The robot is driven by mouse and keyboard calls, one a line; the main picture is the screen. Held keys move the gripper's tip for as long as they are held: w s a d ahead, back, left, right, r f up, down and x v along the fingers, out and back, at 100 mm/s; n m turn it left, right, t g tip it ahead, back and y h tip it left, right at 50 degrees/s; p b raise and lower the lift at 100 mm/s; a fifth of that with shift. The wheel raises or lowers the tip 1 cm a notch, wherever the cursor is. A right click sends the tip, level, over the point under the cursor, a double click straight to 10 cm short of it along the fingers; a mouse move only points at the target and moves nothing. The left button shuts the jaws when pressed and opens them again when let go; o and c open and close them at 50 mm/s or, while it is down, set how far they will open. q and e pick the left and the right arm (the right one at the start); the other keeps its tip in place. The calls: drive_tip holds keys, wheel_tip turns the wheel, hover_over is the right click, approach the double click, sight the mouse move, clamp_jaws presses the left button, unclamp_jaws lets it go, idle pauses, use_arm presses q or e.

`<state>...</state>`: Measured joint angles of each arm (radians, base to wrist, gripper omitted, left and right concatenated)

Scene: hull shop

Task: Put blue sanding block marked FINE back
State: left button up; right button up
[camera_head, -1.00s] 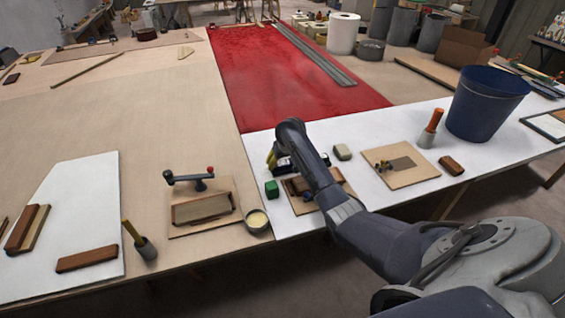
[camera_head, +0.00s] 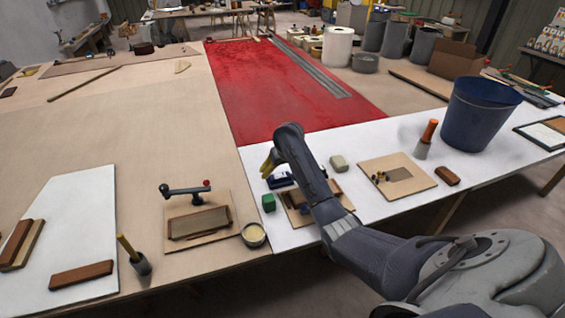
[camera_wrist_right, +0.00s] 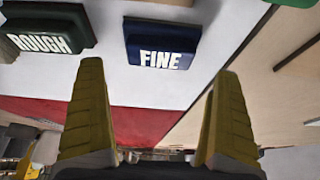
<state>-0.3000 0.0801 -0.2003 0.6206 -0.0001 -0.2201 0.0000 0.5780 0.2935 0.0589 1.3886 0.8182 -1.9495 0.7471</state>
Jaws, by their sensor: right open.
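The blue sanding block marked FINE (camera_wrist_right: 160,45) lies on the white table top, its white lettering readable in the right wrist view. In the head view the blue block (camera_head: 281,180) is partly covered by my right arm. My right gripper (camera_wrist_right: 157,72) is open and empty, its two yellow fingers apart, with the block ahead of the gap between them; they do not hold it. In the head view the right gripper (camera_head: 268,162) shows only as a bit of yellow finger beside the dark wrist. My left gripper is not in view.
A dark green block marked ROUGH (camera_wrist_right: 48,32) lies beside the blue one; a pale block (camera_head: 338,162) lies to the right. A board with a brown piece (camera_head: 292,212) is partly under my arm. A tin (camera_head: 253,235) and blue bucket (camera_head: 480,115) stand nearby.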

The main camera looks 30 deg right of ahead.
drive_tip(key=v, duration=0.7)
drive_tip(key=shift+r, duration=0.25)
drive_tip(key=shift+s, duration=0.15)
